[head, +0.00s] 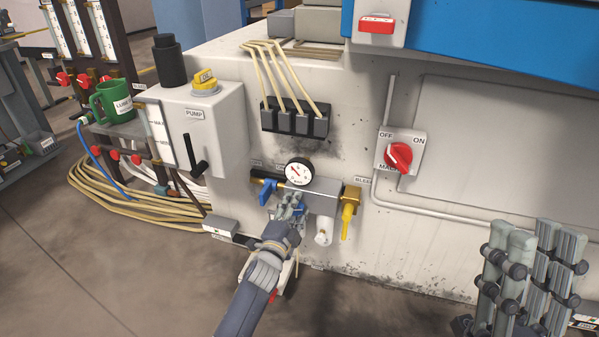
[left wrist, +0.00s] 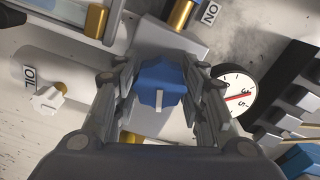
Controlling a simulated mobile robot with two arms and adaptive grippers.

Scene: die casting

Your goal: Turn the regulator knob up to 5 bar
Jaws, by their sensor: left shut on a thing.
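The blue regulator knob (left wrist: 160,84) shows in the left wrist view between the two fingers of my left gripper (left wrist: 162,98), with a white mark on its face. The gripper is shut on it. In the head view my left gripper (head: 288,208) covers most of the knob below the manifold. The round pressure gauge (head: 299,172) sits just above; its dial also shows in the left wrist view (left wrist: 236,96), with a red needle near the printed 3 and 5. My right gripper (head: 530,280) is open and empty at the lower right.
A blue lever (head: 267,190) is left of the gauge, and a yellow bleed valve (head: 349,212) and white bowl (head: 324,230) are on the right. A red main switch (head: 398,156) is further right. The pump box (head: 215,125) and green mug (head: 114,102) stand left.

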